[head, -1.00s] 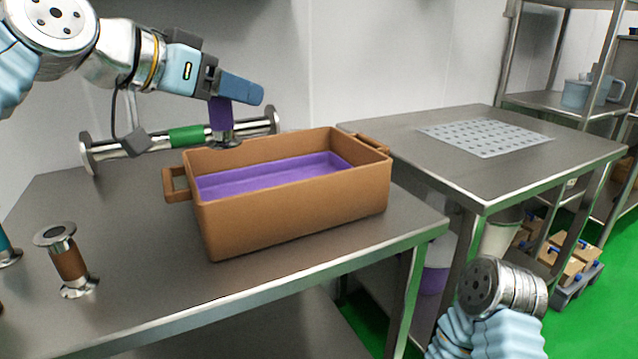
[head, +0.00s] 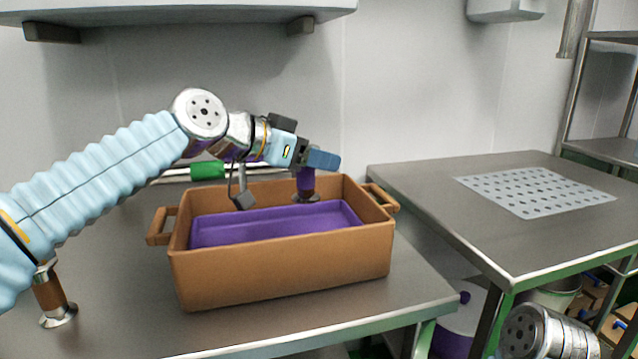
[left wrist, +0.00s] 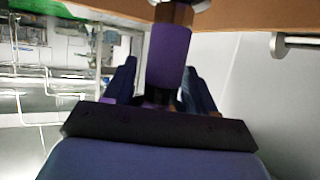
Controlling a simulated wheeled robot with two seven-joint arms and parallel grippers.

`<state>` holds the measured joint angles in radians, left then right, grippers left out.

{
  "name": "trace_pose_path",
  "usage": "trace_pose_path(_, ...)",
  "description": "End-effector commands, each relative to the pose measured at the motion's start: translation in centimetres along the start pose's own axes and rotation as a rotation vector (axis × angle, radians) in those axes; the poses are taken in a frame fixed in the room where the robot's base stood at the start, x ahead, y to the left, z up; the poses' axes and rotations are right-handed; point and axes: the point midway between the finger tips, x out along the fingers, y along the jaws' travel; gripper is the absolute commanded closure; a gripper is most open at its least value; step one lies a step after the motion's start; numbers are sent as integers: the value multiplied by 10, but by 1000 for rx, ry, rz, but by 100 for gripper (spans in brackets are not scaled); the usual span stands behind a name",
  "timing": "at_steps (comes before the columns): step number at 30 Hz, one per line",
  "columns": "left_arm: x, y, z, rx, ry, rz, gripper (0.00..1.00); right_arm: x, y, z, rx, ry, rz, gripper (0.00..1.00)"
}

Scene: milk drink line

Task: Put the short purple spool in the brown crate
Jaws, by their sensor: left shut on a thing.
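The short purple spool (head: 306,181) is upright in my left gripper (head: 318,161), with its metal flange pointing down. It is over the inside of the brown crate (head: 285,268), near the crate's back right part. Whether its flange touches anything inside is hard to tell. In the left wrist view the purple spool (left wrist: 168,58) stands between the two dark fingers, and a brown edge of the crate (left wrist: 115,8) shows at the top. The crate has a purple inside surface (head: 275,224). My right gripper is out of view; only part of my right arm shows at the lower right.
A spool with a brown band (head: 50,292) stands on the table left of the crate, partly behind my left arm. A long green-banded piece (head: 207,170) lies behind the crate. A second table with a perforated grey sheet (head: 535,190) stands to the right.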

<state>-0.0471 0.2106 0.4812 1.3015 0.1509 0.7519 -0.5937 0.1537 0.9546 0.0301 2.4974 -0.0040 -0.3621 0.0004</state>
Motion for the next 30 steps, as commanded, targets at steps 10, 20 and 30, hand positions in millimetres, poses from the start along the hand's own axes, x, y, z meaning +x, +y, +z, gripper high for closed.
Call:
trace_pose_path(10, 33, -8, 29, -1, -1, -1, 82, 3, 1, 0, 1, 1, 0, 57)
trace_pose_path(20, 39, -8, 44, 1, 2, -1, 82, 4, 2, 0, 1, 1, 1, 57)
trace_pose_path(30, 42, -8, 51, 1, 2, -1, 82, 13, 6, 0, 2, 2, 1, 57)
